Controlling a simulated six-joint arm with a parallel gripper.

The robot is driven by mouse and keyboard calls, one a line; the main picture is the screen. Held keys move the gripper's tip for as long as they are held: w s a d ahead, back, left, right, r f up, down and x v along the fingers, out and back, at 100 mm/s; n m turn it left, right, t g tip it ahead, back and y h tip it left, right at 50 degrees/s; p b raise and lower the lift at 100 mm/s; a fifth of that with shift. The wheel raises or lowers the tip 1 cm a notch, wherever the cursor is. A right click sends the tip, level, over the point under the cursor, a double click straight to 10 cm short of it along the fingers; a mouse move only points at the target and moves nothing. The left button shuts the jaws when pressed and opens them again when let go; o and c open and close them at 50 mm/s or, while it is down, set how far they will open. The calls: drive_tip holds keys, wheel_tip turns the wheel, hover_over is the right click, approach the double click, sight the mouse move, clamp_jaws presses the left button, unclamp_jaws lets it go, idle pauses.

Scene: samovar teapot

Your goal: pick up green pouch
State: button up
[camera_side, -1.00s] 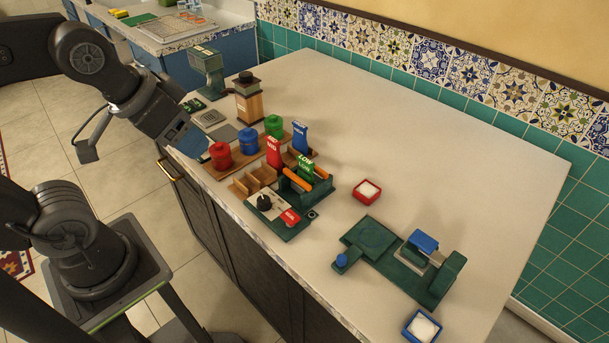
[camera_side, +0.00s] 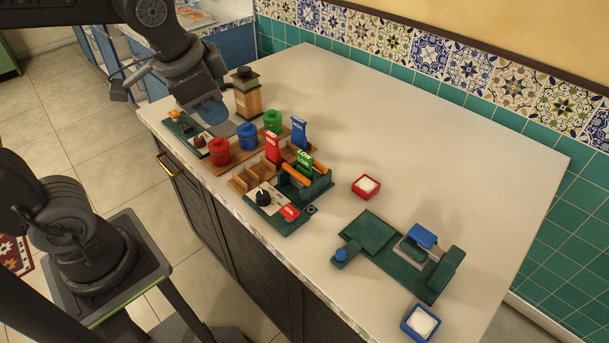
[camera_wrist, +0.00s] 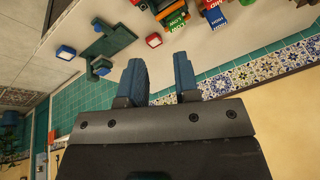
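The green pouch (camera_side: 305,161), lettered LOW, stands in a dark green holder with orange bars on the counter. In the wrist view the green pouch (camera_wrist: 176,20) shows near the top edge. My gripper (camera_side: 212,112) is above the back left of the counter, beside the wooden grinder and well apart from the pouch. The wrist view shows both fingers of my gripper (camera_wrist: 160,75) spread with nothing between them.
A red pouch (camera_side: 273,149) and a blue pouch (camera_side: 299,134) stand close to the green one. The wooden grinder (camera_side: 248,97) is near my gripper. The counter's far right is clear.

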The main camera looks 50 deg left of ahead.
drive_tip(key=w+d+f+m+g+y, duration=0.25)
drive_tip(key=w+m, duration=0.45)
drive_tip(key=w, duration=0.4)
drive_tip(key=m+g+y, duration=0.1)
drive_tip(key=m+g, duration=0.1)
drive_tip(key=m, duration=0.5)
approach(305, 155)
drive_tip(key=shift+y, duration=0.25)
drive_tip(key=x, duration=0.5)
drive_tip(key=shift+s+d+f, duration=0.2)
drive_tip(key=shift+d, duration=0.1)
drive_tip(key=shift+w+x, duration=0.2)
drive_tip(key=shift+x, duration=2.55)
drive_tip(key=shift+a, duration=0.15)
drive_tip(key=shift+r, duration=0.1)
clamp_jaws()
